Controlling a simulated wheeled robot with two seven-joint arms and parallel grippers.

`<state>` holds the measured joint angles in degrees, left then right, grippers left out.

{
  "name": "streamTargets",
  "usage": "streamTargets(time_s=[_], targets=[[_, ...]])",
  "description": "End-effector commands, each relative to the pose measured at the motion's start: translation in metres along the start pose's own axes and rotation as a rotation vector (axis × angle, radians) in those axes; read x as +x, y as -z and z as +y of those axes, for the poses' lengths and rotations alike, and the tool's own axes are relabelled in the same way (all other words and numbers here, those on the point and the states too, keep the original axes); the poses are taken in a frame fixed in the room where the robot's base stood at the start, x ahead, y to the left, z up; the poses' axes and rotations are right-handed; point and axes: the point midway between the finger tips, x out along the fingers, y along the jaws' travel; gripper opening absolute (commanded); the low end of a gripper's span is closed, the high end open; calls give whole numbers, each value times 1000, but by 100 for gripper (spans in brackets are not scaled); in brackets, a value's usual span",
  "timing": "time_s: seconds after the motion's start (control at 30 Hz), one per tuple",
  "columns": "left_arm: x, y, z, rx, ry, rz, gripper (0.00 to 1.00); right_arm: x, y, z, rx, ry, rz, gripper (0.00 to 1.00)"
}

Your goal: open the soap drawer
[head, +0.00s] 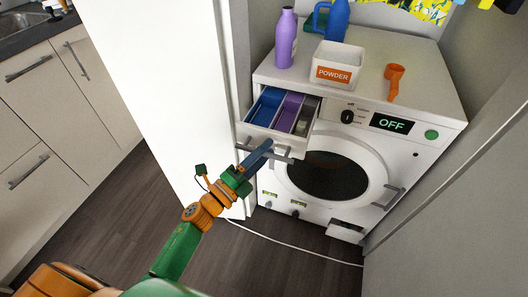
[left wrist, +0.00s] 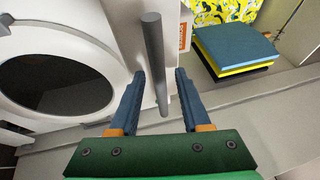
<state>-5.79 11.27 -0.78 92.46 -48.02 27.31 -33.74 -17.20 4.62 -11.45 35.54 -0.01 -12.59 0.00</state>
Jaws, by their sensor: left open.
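The soap drawer (head: 270,137) is at the upper left of the white washer's front. It stands pulled out, with blue, purple and grey compartments showing from above. Its grey bar handle (head: 283,157) runs across the drawer's front. My left gripper (head: 264,148) is at this handle, its blue fingers partly covering it. In the left wrist view the grey bar (left wrist: 154,58) lies between the two spread fingers (left wrist: 159,76), with gaps on both sides. The jaws are open. My right gripper is in neither view.
On the washer top stand a purple bottle (head: 286,38), a blue jug (head: 338,20), a white POWDER box (head: 332,75) and an orange scoop (head: 394,82). The round washer door (head: 330,175) is shut. A white panel (head: 165,85) stands left. Folded cloths (left wrist: 235,50) show in the wrist view.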

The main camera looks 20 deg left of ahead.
Motion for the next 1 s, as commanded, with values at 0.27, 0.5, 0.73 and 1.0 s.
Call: streamTargets(time_s=[0.27,0.5,0.73,1.0], targets=[[-31,0,3,1,-4,-1,47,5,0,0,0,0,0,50],[-69,0,1,0,-1,1,47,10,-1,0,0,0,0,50],[-71,0,0,0,0,0,47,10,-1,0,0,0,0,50],[-73,-4,15,-59,-34,-31,47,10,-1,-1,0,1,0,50]])
